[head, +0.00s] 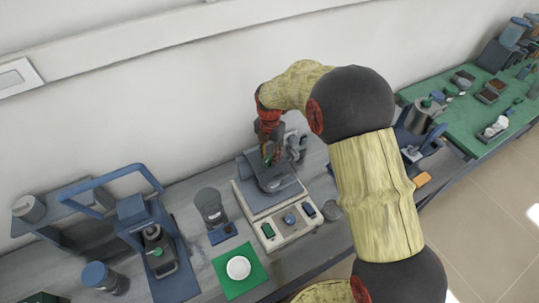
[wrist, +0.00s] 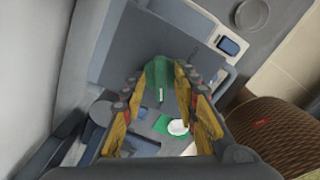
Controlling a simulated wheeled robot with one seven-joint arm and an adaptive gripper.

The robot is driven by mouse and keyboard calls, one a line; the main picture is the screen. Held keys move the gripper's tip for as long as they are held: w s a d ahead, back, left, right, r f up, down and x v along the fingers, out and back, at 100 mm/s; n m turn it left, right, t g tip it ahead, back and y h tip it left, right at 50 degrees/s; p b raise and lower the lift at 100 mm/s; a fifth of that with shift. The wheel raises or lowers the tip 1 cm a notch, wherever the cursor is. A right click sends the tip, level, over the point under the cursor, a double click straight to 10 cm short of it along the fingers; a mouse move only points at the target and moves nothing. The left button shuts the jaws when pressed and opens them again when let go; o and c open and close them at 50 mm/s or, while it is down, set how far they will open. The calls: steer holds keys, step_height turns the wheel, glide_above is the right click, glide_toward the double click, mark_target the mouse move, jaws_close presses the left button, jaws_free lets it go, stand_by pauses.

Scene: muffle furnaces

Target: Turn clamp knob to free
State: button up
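A green knob-like part (wrist: 159,74) with a white mark shows in the wrist view, between the ends of my gripper's yellow-padded fingers (wrist: 158,82). I take it for the clamp knob. The fingers are apart, one on each side of it; I cannot tell whether either touches it. In the head view my gripper (head: 271,152) points down above a pale benchtop device (head: 296,229) with a grey top, near a dark upright part (head: 295,145). The knob is too small and covered to make out clearly there.
A glass-like vessel (head: 209,204) stands left of the device. A white dish (head: 238,268) lies on a green mat (head: 251,285). A blue-framed apparatus (head: 130,210) is farther left. A round grey dish (head: 332,209) sits at the device's right. The wall is close behind.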

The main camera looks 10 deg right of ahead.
mark_target(272, 169)
step_height(272, 169, up, 12)
stand_by(0.5)
stand_by(0.4)
steer(key=s+d+m+t+b, duration=0.2)
steer(key=s+d+m+b, duration=0.2)
steer(key=s+m, duration=0.5)
steer(key=s+d+f+m+t+b, duration=0.1)
steer(key=s+d+m+b, duration=0.3)
steer(key=s+m, duration=0.6)
steer(key=s+d+m+t+b, duration=0.2)
steer(key=s+d+m+b, duration=0.2)
steer(key=s+m+b, duration=0.3)
steer(key=s+m, duration=0.2)
steer(key=s, duration=0.3)
steer(key=shift+s+d+f+m+t, duration=0.15)
steer(key=shift+s+f+m+t, duration=0.15)
steer(key=shift+s+m, duration=0.1)
